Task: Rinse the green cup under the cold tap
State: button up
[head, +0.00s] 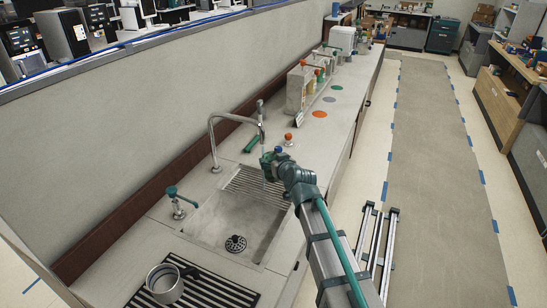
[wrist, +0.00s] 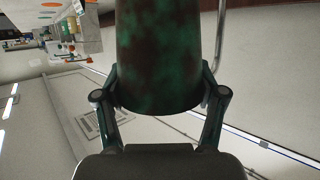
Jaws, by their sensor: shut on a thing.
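The green cup (wrist: 165,50) fills the upper middle of the wrist view, mottled green with dark brown patches. My gripper (wrist: 162,92) has one finger on each side of it and is shut on it. In the head view my gripper (head: 270,162) is over the far end of the sink (head: 222,222), close to the spout end; the cup is hard to make out there. The arched metal tap spout (head: 212,135) stands behind the sink. A teal-handled valve (head: 174,195) stands left of the sink, and an orange-topped valve (head: 288,138) beyond it. Water flow cannot be told.
A metal pot (head: 164,284) stands on the dark slatted rack (head: 215,293) at the near end. A green cylinder (head: 251,145) lies behind the spout. Coloured discs (head: 319,114) and dispensers (head: 300,88) are farther along the counter, beside the wall (head: 130,120).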

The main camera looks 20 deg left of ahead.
jog(key=shift+f+b, duration=1.3)
jog(key=shift+f, duration=1.9)
jog(key=shift+w+a+f, duration=0.1)
jog(key=shift+f, duration=0.2)
jog(key=w+a+b, duration=0.2)
jog(key=w+a, duration=0.3)
jog(key=w, duration=0.1)
jog(key=shift+w+a+r, duration=0.15)
jog(key=shift+w+a, duration=0.15)
jog(key=shift+w, duration=0.05)
jog(key=shift+s+d, duration=0.1)
jog(key=shift+s+d+b, duration=0.7)
jog(key=shift+s+d, duration=0.65)
jog(key=shift+s, duration=0.25)
jog(key=shift+s+d+b, duration=0.7)
jog(key=shift+s+d, duration=0.6)
jog(key=shift+s, duration=0.3)
jog(key=shift+s+d, duration=0.15)
jog(key=shift+r, duration=0.15)
